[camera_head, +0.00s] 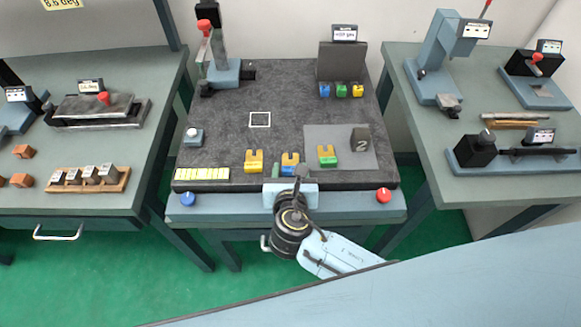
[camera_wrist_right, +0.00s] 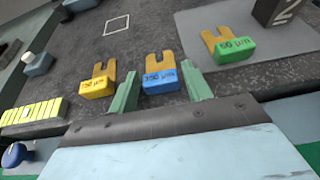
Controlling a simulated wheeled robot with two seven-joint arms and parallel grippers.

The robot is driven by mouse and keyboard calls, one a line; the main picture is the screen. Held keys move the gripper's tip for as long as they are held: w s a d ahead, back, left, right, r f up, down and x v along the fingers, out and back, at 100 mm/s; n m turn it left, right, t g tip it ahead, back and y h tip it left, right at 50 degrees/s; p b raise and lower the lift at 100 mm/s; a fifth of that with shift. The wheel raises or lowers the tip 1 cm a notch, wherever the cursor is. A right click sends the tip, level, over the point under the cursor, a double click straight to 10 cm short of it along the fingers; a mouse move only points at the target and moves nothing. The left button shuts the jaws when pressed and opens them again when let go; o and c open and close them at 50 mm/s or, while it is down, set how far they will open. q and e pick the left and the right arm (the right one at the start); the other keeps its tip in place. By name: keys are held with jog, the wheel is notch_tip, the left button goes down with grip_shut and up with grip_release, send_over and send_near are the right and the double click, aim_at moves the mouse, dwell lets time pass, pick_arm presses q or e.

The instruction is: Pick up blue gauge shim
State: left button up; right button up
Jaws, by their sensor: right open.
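The blue gauge shim (camera_head: 290,161) is a fork-shaped piece with a brass top and a blue base, on the dark plate near its front edge. My left gripper is not in view.
A yellow shim (camera_head: 254,162) lies left and a green shim (camera_head: 328,157) right, on a grey pad (camera_head: 355,138) with a dark block (camera_head: 360,140) marked 2. A yellow strip (camera_head: 202,173) is at front left. The plate's middle is clear.

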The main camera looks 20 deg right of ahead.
jog(key=c, duration=0.8)
jog(key=shift+o, duration=0.2)
jog(key=shift+r, duration=0.1)
